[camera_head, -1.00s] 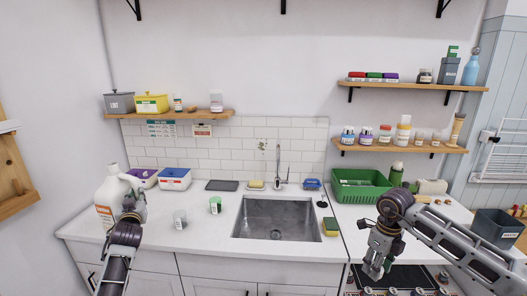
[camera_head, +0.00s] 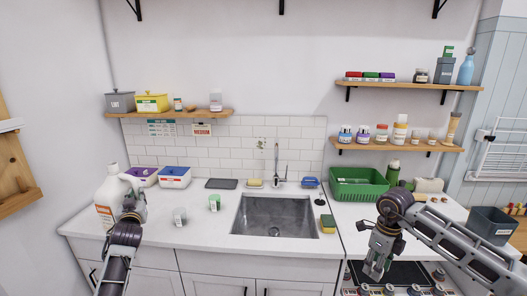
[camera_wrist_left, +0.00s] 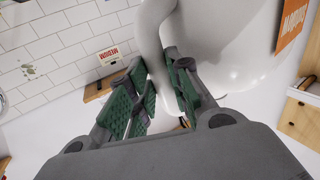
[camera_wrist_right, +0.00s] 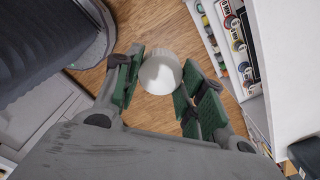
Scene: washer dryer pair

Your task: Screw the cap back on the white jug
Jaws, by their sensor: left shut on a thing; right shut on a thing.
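The white jug (camera_head: 106,192) with an orange label stands on the left end of the counter in the head view. My left gripper (camera_head: 134,210) is at its right side. In the left wrist view my left gripper (camera_wrist_left: 158,95) is shut around the handle of the jug (camera_wrist_left: 235,60). My right gripper (camera_head: 374,268) hangs at the front right, well apart from the jug. In the right wrist view my right gripper (camera_wrist_right: 160,85) is shut on a round white cap (camera_wrist_right: 160,73), with wood floor beneath. The cap cannot be made out in the head view.
A sink (camera_head: 275,214) lies mid-counter between the grippers. A grey-white cup (camera_head: 180,216) and a green-marked cup (camera_head: 214,202) stand right of the jug. A green basket (camera_head: 357,187) stands right of the sink. Open counter lies left of the sink.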

